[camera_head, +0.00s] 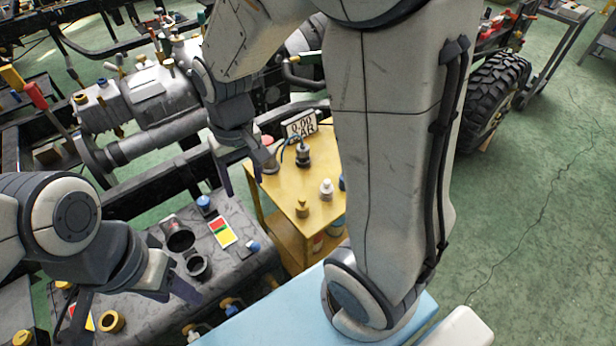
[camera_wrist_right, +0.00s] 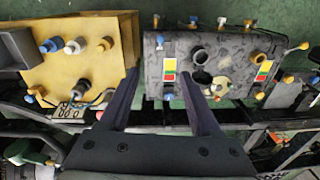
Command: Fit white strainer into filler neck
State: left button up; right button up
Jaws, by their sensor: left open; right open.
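A small white stepped piece, likely the strainer (camera_head: 326,188), stands on the yellow cart (camera_head: 281,195); it also shows in the right wrist view (camera_wrist_right: 72,46). The grey tank (camera_head: 228,285) has two dark round openings on top, a farther one (camera_head: 180,238) and a nearer one (camera_head: 198,266); I cannot tell which is the filler neck. My right gripper (camera_head: 241,184) is open and empty, above the gap between tank and cart, left of the white piece. Its spread fingers (camera_wrist_right: 160,78) show in the wrist view. My left gripper (camera_head: 138,312) is open over the tank's near left part.
A brass piece (camera_head: 302,208) and a blue piece (camera_head: 342,184) flank the white one. A blue cap (camera_head: 204,203) and a red-yellow-green label (camera_head: 223,231) are on the tank.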

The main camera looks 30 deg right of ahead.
jog(key=w+d+f+m, duration=0.3)
jog(key=w+d+f, duration=0.1)
jog(key=d, duration=0.3)
jog(key=m+b, duration=0.3)
jog(key=m, duration=0.3)
send_over(327, 182)
notch_tip(327, 182, down, 10)
jog(key=f, duration=0.4)
jog(key=shift+d+f+p, duration=0.25)
jog(key=shift+d+p, duration=0.1)
jog(key=shift+p, duration=0.05)
jog(key=f, duration=0.4)
jog(key=shift+a+f+p, duration=0.3)
jog(key=shift+f+p, duration=0.1)
jog(key=shift+f, duration=0.5)
grip_shut()
